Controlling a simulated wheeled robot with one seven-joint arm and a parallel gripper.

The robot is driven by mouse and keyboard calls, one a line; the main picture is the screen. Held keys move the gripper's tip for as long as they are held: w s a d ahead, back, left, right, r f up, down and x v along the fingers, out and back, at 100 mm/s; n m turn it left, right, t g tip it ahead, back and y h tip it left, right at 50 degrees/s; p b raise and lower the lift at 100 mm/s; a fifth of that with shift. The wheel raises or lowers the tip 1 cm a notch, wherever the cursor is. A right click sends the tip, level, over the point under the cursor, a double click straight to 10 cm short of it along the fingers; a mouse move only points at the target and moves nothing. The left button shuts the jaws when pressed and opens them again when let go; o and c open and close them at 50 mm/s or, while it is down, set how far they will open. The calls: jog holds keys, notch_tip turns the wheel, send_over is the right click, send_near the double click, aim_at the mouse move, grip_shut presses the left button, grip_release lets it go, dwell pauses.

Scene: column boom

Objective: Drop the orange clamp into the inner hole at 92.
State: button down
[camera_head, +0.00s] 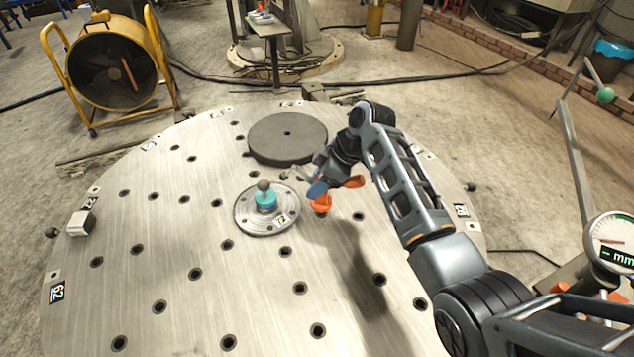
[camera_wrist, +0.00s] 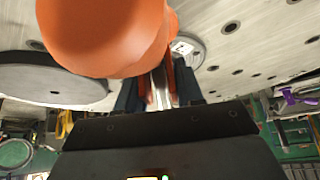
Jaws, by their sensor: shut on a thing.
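My gripper (camera_head: 322,187) is shut on the orange clamp (camera_head: 321,205) above the round metal table (camera_head: 255,315), right of the centre hub. The clamp's lower orange end hangs below the fingers; whether it touches the table is unclear. In the wrist view, a large orange part of the clamp (camera_wrist: 105,35) fills the upper left. A silver and orange part lies between the fingers of my gripper (camera_wrist: 160,88). The table has many dark holes and number tags near its rim. I cannot make out a tag reading 92; my arm hides part of the right side.
A flanged hub (camera_head: 247,222) with a teal knob (camera_head: 265,200) stands at mid-table. A dark grey disc (camera_head: 287,138) lies behind it. A white block (camera_head: 81,223) sits at the left rim. A dial gauge (camera_head: 610,242) stands at right. The table's front left is clear.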

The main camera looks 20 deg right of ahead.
jog(key=shift+f+b, duration=1.35)
jog(key=shift+f, duration=0.6)
jog(key=c, duration=1)
grip_release()
jog(key=shift+r, duration=0.1)
jog(key=shift+r+p, duration=3.15)
jog(key=shift+r, duration=0.55)
jog(key=o, duration=0.6)
jog(key=shift+c, duration=0.2)
